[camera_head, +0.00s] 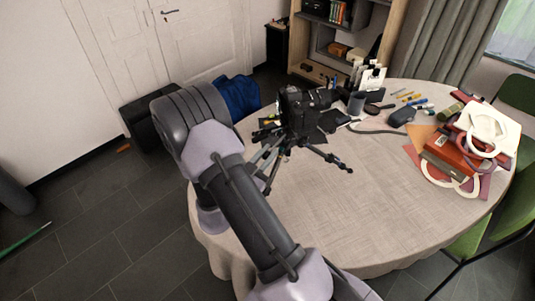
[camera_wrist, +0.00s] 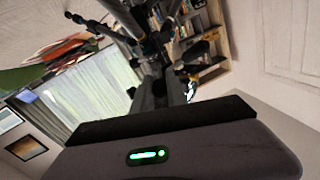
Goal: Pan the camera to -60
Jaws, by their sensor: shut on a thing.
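A black camera (camera_head: 303,108) sits on a dark tripod (camera_head: 294,138) that stands on the round table (camera_head: 310,210). The camera's lens points to the right in the head view. In the wrist view, dark tripod parts (camera_wrist: 128,20) show at the top, beyond the fingers. My gripper (camera_wrist: 162,92) is shut on what looks like the tripod's pan handle; the grip itself is mostly hidden. In the head view my arm comes from the bottom and its wrist is left of the tripod, covering most of the gripper.
Books and white rings (camera_head: 485,130) are piled at the table's right. The table's front middle is clear.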

